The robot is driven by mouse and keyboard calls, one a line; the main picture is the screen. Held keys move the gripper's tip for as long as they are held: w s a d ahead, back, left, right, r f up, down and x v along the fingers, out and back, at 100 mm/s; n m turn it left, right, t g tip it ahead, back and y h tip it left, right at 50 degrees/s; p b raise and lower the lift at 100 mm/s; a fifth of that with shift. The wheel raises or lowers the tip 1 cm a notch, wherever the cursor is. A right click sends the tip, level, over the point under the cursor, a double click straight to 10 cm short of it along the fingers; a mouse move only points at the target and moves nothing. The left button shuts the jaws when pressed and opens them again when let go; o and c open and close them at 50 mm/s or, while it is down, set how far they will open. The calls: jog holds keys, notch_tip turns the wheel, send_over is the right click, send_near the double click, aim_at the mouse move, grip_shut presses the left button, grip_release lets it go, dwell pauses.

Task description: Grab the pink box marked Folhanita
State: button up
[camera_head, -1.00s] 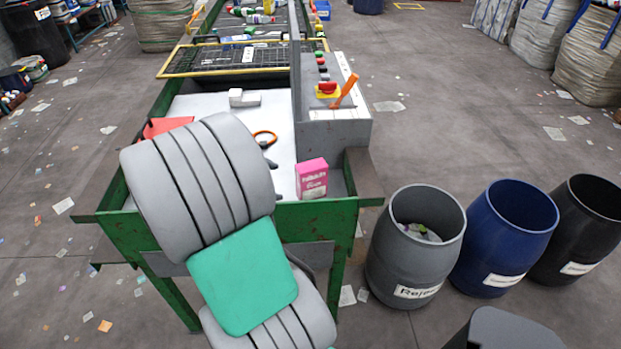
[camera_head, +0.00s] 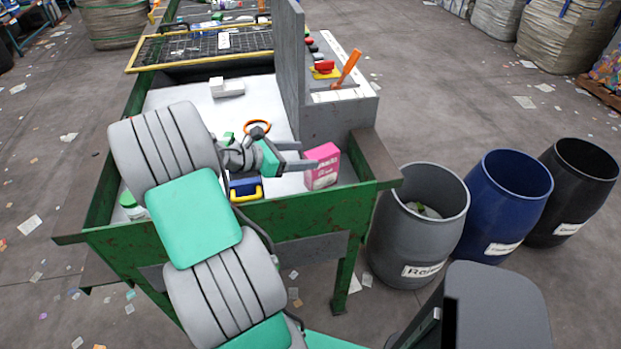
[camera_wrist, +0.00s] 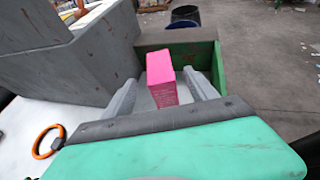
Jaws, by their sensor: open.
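The pink box (camera_head: 322,167) stands upright on the white surface in the right front corner of the green-framed table, with white lettering on its front too small to read fully. My gripper (camera_head: 305,156) is at its left, fingers pointing right at the box. In the wrist view the box (camera_wrist: 161,78) shows between the two grey fingers of my gripper (camera_wrist: 162,90), which are open with one on each side. Whether either finger touches the box I cannot tell.
A grey control housing (camera_head: 335,118) stands just behind the box. The green table rim (camera_head: 300,212) runs in front. An orange-handled tool (camera_wrist: 47,141), a blue-and-yellow item (camera_head: 245,188) and a white block (camera_head: 226,87) lie on the table. The grey Reject barrel (camera_head: 417,225) stands at right.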

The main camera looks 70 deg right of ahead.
aim_at(321, 169)
jog(key=s+d+f, duration=0.4)
jog(key=d+f, duration=0.1)
jog(key=shift+s, duration=0.25)
jog(key=c, duration=1.4)
